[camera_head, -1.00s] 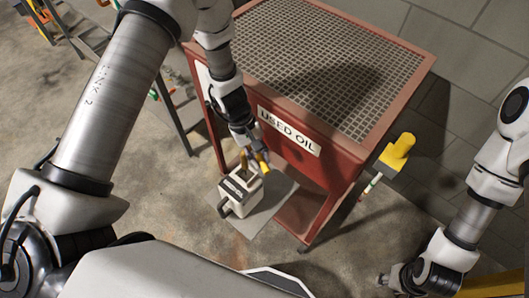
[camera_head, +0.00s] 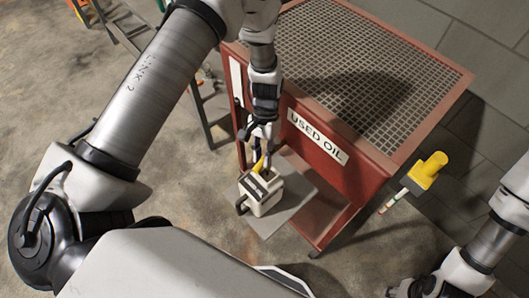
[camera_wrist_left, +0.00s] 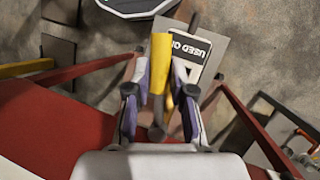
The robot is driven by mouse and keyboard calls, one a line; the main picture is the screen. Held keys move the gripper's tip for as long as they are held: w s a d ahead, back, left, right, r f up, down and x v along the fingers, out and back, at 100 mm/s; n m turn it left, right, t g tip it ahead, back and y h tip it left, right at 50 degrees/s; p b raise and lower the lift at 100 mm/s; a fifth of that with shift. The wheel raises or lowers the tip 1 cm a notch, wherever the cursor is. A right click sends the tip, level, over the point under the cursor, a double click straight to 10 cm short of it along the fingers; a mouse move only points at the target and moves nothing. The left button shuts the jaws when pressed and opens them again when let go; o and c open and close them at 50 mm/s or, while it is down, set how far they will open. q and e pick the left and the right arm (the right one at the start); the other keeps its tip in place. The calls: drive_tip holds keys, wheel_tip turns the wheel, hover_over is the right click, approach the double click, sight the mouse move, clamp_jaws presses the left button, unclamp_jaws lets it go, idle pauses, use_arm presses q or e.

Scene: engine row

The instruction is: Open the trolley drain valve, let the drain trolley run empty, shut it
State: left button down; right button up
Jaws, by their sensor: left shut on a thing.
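The red drain trolley (camera_head: 340,183) has a grate top and a "USED OIL" label on its front. My left gripper (camera_head: 260,158) is at its lower front, shut on the yellow valve lever (camera_head: 258,165). The left wrist view shows the lever (camera_wrist_left: 161,60) between my fingertips (camera_wrist_left: 162,85). A pale jug (camera_head: 262,196) with a dark label stands upright below the gripper, and its label (camera_wrist_left: 190,48) also shows in the wrist view. I cannot see whether oil is flowing. My right gripper (camera_head: 395,291) is at the bottom edge, its jaws unclear.
The jug stands on a grey plate (camera_head: 290,215) on the floor. A yellow fitting (camera_head: 430,166) with a striped rod sticks out at the trolley's right side. A ladder-like stand (camera_head: 130,28) is at the upper left. Bare concrete floor lies left of the jug.

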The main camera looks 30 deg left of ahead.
use_arm(q)
drive_tip(key=shift+a+f+m+y, duration=0.1)
drive_tip(key=shift+a+m+y, duration=0.35)
drive_tip(key=shift+m, duration=0.35)
drive_tip(key=c, duration=1.4)
unclamp_jaws()
drive_tip(key=shift+o, duration=0.6)
drive_tip(key=shift+w, duration=0.1)
wheel_tip(320, 180, up, 10)
